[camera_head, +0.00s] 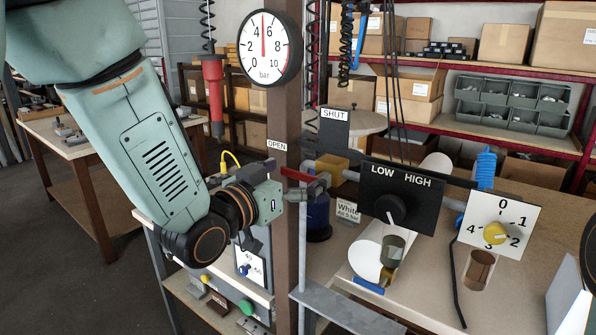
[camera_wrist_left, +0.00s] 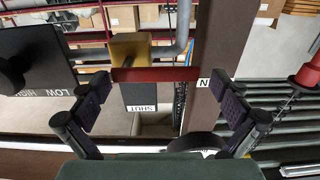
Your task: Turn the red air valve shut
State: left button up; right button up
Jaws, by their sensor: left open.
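The red air valve lever (camera_head: 296,175) lies left of its yellow valve body (camera_head: 331,166), its free end towards the OPEN label (camera_head: 277,146). The SHUT plate (camera_head: 334,116) stands above the valve. My left gripper (camera_head: 310,188) is open at the lever, in front of the post. In the left wrist view the red lever (camera_wrist_left: 155,74) runs crosswise between the spread fingertips of the left gripper (camera_wrist_left: 165,87), with no clear contact; its exact depth is hard to tell. The yellow valve body (camera_wrist_left: 132,48) and SHUT plate (camera_wrist_left: 142,96) also show there. My right gripper is out of view.
A brown post (camera_head: 286,110) carries a pressure gauge (camera_head: 269,47) beside the valve. A black LOW/HIGH knob panel (camera_head: 400,190) and a white dial panel (camera_head: 499,222) stand to the right. A red hanging tool (camera_head: 214,90) is at the left.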

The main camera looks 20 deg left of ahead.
pick_arm(q)
jog(key=shift+w+a, duration=0.1)
jog(key=shift+w, duration=0.05)
jog(key=shift+d, duration=0.65)
jog(key=shift+c, duration=0.3)
jog(key=shift+d, duration=0.1)
jog(key=shift+c, duration=0.7)
jog(key=shift+a, duration=0.5)
jog(key=c, duration=0.5)
jog(key=shift+d, duration=0.2)
jog(key=shift+c, duration=1.3)
jog(key=c, duration=0.7)
jog(key=shift+o, duration=0.2)
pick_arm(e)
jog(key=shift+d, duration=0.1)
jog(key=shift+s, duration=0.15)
